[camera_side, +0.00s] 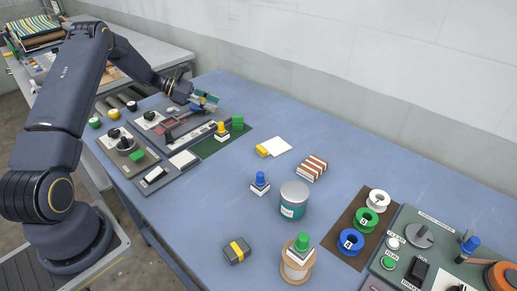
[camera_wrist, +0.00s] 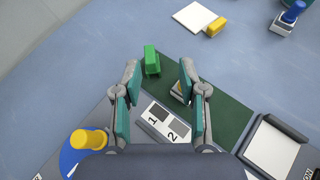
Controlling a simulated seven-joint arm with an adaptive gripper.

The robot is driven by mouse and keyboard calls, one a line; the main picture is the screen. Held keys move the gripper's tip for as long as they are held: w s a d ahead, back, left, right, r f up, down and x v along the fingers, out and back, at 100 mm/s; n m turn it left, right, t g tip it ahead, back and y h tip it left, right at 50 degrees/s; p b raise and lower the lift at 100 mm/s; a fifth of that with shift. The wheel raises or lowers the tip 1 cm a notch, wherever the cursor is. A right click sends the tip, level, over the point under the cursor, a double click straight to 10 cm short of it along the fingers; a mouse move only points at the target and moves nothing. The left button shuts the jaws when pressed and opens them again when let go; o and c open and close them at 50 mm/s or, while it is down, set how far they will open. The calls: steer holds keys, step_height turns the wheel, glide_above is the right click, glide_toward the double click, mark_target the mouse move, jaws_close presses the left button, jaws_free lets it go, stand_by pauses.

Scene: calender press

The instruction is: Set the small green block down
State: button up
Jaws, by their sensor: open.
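A small green block (camera_side: 237,122) stands at the far corner of the dark green mat (camera_side: 225,140) in the side view. In the wrist view the green block (camera_wrist: 152,60) is just beyond my fingertips, between their lines. My gripper (camera_side: 207,101) is open and empty, above the panel's far edge and left of the block in the side view. Its two fingers (camera_wrist: 158,72) are spread apart in the wrist view.
A yellow-knobbed stamp (camera_side: 221,130) stands on the mat, partly hidden by my right finger in the wrist view. A white card with a yellow block (camera_side: 262,151), a striped block (camera_side: 312,167) and a tin (camera_side: 294,200) stand farther right. Blue table between is clear.

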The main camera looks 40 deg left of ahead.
steer(key=s+d+r+m+g+y, duration=0.2)
steer(key=s+d+r+m+g, duration=0.1)
steer(key=s+d+r+m, duration=0.45)
steer(key=s+d+r+m+g+y, duration=0.2)
steer(key=s+d+r+m, duration=0.35)
steer(key=d+r, duration=0.45)
steer(key=s+d+m+t+y, duration=0.1)
steer(key=s+d+m+y, duration=0.1)
steer(key=s+m, duration=0.4)
steer(key=s+d+r+m+t+y, duration=0.1)
steer(key=s+d+m+y, duration=0.1)
steer(key=s+m, duration=0.4)
steer(key=s+y, duration=0.1)
steer(key=s, duration=0.4)
steer(key=shift+s+m+y, duration=0.2)
steer(key=shift+m+y, duration=0.1)
